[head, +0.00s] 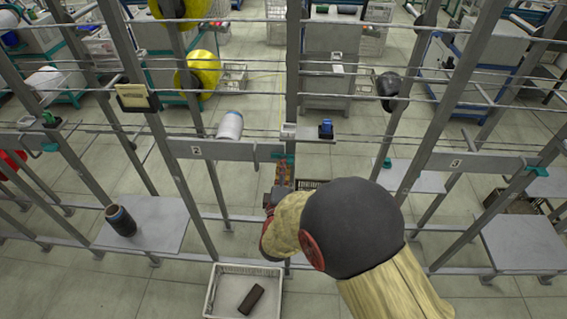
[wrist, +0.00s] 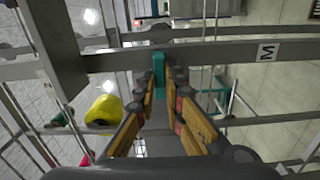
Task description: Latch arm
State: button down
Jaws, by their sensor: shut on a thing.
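The teal latch arm (head: 284,157) sits at the right end of the grey plate marked 2 (head: 222,150) on the metal frame. In the wrist view the latch arm (wrist: 158,66) shows as a short upright teal bar against the grey rail, between my fingertips. My gripper (head: 284,172) reaches up to it from below in the head view. In the wrist view my gripper (wrist: 163,84) is shut on the latch arm with its orange-padded fingers on either side. The fingers hide part of the latch arm.
A dark bobbin (head: 121,220) stands on the left shelf (head: 165,222). A white crate (head: 225,272) holds a brown block (head: 251,299). Frame posts stand on both sides.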

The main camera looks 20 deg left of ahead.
jog(key=shift+f+n, duration=0.15)
jog(key=shift+n, duration=0.15)
jog(key=c, duration=2)
grip_release()
jog(key=shift+o, duration=0.6)
jog(key=shift+s, duration=0.1)
jog(key=v, duration=1.2)
